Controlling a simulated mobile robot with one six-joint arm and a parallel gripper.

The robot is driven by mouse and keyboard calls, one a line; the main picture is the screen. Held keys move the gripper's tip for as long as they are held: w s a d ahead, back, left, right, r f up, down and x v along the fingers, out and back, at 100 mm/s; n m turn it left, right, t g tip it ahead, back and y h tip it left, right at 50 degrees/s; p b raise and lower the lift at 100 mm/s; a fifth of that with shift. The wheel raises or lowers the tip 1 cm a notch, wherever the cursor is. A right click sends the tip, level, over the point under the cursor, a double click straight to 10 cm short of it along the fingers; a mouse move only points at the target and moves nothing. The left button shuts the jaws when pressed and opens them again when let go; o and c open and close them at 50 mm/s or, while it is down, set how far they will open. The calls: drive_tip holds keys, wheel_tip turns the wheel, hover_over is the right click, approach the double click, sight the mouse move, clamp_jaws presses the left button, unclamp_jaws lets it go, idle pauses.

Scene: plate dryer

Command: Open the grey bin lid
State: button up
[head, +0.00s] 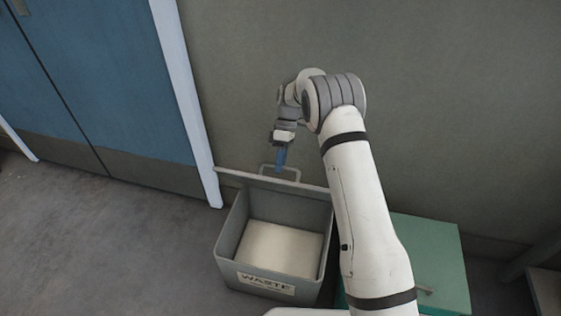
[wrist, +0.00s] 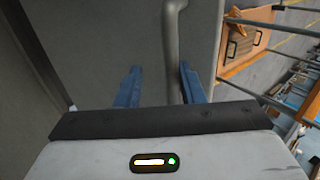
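The grey bin (head: 228,240) with a "WASTE" label stands on the floor, open at the top, with a pale surface visible inside. Its grey lid (head: 240,178) is raised at the back, seen almost edge-on in the head view. The lid's handle (head: 297,175) sticks out on its wall side. My gripper (head: 281,160) points down at the handle. In the wrist view, the blue fingers of my gripper (wrist: 160,86) are apart, and the handle bar (wrist: 172,45) runs between them, closer to the right finger. I cannot tell whether they touch.
A green bin (head: 432,245) with a closed lid stands to the right, partly behind my arm. The wall (head: 450,100) rises close behind the bins. A blue door (head: 110,80) with a pale frame is at the left. The floor (head: 110,245) left of the grey bin is clear.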

drive_tip(key=shift+a+r, duration=0.1)
drive_tip(key=shift+r, duration=0.15)
wheel_tip(320, 180, up, 10)
drive_tip(key=p, duration=0.2)
drive_tip(key=shift+f, duration=0.15)
drive_tip(key=shift+c, duration=0.2)
